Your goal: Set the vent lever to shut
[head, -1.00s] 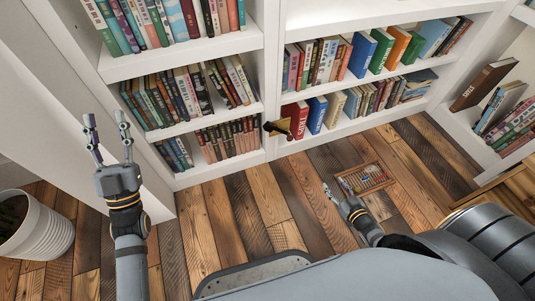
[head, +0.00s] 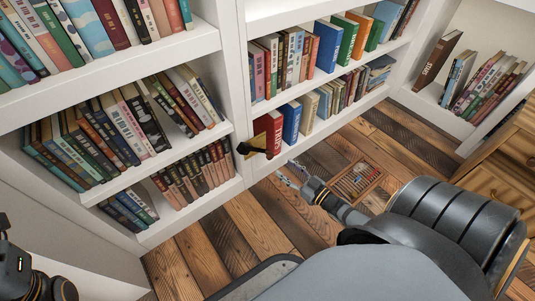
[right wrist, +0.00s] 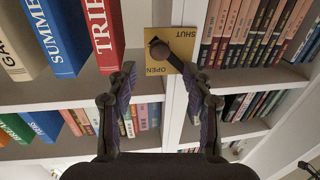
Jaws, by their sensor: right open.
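The vent lever is a dark round knob with a short arm (right wrist: 158,48) on a brass plate (right wrist: 160,16) marked OPEN and SHUT, both words upside down in the right wrist view. The arm slants from the knob toward the lower right, and its end lies close to my right fingertip there. In the head view the dark lever (head: 247,149) stands out from the bookcase upright. My right gripper (head: 290,174) is open and empty, just right of and below the lever in the head view. In the right wrist view its fingers (right wrist: 160,82) straddle the area below the plate; contact cannot be told.
White bookcase shelves (head: 190,234) filled with books surround the lever. A red book (head: 268,134) stands close to its right. A small framed panel (head: 357,181) lies on the plank floor (head: 255,222). A wooden cabinet (head: 505,165) stands at the right.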

